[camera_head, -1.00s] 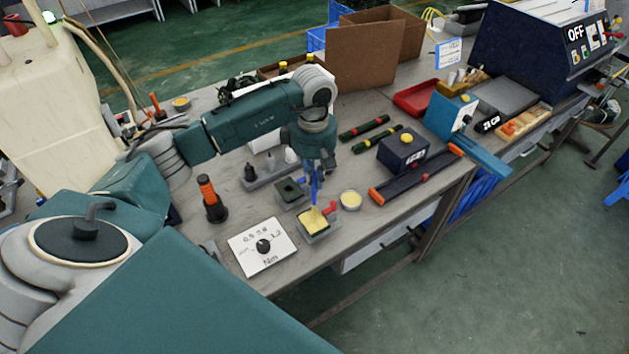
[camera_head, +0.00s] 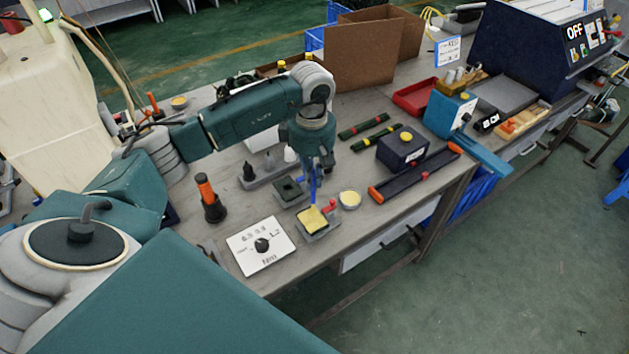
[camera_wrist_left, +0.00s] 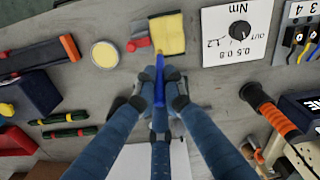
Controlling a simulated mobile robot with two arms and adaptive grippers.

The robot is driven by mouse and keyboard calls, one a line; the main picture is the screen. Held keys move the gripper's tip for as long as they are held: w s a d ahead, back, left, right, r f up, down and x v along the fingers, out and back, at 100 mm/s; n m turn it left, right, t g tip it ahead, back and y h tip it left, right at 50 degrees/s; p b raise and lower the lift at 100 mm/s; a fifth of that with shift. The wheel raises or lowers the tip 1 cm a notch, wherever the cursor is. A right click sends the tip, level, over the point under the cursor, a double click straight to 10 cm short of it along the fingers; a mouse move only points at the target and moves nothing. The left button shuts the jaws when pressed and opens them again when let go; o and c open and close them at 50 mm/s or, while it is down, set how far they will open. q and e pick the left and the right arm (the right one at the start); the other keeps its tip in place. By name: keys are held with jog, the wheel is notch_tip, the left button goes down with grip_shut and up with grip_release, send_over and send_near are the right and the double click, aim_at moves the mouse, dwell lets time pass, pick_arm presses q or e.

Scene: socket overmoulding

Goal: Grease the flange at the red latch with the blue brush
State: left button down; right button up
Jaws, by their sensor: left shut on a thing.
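My left gripper (camera_head: 314,172) is shut on the blue brush (camera_head: 313,190) and holds it upright, tip down. The brush also shows in the left wrist view (camera_wrist_left: 159,80). The flange sits on a grey holder, and shows in the left wrist view (camera_wrist_left: 168,34). The red latch (camera_head: 331,206) is at the flange's right side in the head view, and left of it in the wrist view (camera_wrist_left: 138,43). My right gripper is not in view.
A round tin of pale yellow stuff (camera_head: 350,198) stands right of the flange. A white dial plate (camera_head: 258,246) and an orange-handled tool (camera_head: 209,197) are to the left. A dark box with a yellow button (camera_head: 403,147) is to the right.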

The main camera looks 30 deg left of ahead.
pick_arm(q)
jog(key=shift+s+d, duration=0.1)
jog(key=shift+b, duration=0.45)
dwell(0.5)
jog(key=shift+s+d, duration=0.25)
jog(key=shift+d, duration=0.45)
jog(key=shift+r+p, duration=0.75)
jog(key=shift+r, duration=0.8)
